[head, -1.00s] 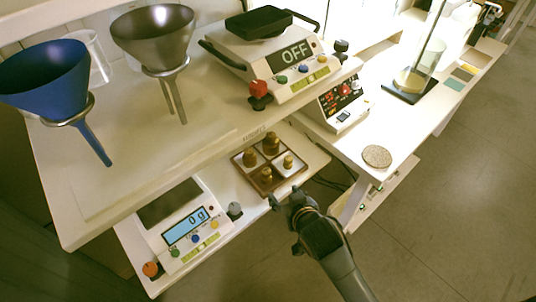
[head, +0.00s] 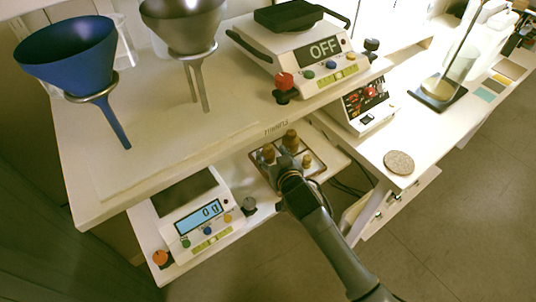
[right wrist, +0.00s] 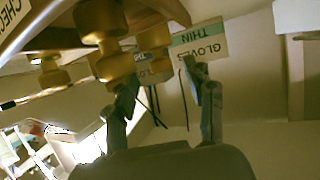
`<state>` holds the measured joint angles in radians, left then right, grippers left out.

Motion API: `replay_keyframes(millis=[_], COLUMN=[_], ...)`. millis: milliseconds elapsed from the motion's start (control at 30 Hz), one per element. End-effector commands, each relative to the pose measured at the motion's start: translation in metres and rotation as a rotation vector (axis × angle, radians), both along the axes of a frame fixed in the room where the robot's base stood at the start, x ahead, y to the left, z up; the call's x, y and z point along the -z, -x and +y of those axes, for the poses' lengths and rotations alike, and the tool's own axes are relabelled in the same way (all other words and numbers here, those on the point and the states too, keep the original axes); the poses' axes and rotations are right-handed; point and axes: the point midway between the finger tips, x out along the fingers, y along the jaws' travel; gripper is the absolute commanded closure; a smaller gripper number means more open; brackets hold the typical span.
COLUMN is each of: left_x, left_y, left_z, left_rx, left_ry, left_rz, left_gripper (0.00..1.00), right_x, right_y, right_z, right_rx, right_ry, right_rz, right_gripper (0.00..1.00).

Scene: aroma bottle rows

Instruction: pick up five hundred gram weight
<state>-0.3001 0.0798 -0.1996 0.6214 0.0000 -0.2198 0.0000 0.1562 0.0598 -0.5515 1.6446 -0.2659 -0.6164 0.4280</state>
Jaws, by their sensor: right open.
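Several brass weights (head: 290,141) stand in a wooden-rimmed tray (head: 254,163) on the lower shelf. No mass marking is readable, so I cannot tell which is the five hundred gram one. My right gripper (head: 287,168) is over the front of the tray and hides part of it and one or more weights. In the right wrist view its two fingers (right wrist: 162,76) are apart. A large brass weight (right wrist: 112,66) is beside the left fingertip, with another (right wrist: 154,50) behind it; I cannot tell whether they touch. My left gripper is not in view.
The upper shelf (head: 200,139) overhangs behind, carrying funnels (head: 68,53) and a balance reading OFF (head: 305,55). A round cork pad (head: 399,162) lies on the right-hand bench.

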Motion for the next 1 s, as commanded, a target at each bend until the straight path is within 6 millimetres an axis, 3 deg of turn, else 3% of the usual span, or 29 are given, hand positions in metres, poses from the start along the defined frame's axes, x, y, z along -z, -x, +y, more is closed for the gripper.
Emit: replay_keyframes(millis=[300, 667, 900, 933, 1000], left_x=[0.004, 0.004, 0.004, 0.004, 0.004], left_y=[0.000, 0.001, 0.001, 0.001, 0.001], left_z=[0.000, 0.000, 0.000, 0.000, 0.000], left_rx=[0.002, 0.002, 0.001, 0.001, 0.001], left_ry=[0.001, 0.001, -0.001, -0.001, -0.001], left_rz=[0.000, 0.001, 0.002, 0.002, 0.002], left_gripper=[0.38, 0.38, 0.38, 0.38, 0.38], right_x=[0.016, 0.019, 0.019, 0.019, 0.019], right_y=[-0.036, -0.042, -0.042, -0.042, -0.042], right_z=[0.012, 0.015, 0.015, 0.015, 0.015], right_rx=[0.001, 0.000, 0.000, 0.000, 0.000], right_ry=[0.001, 0.000, 0.000, 0.000, 0.000], right_rz=[0.000, 0.000, 0.001, 0.001, 0.001], right_gripper=[0.46, 0.46, 0.95, 1.00, 1.00])
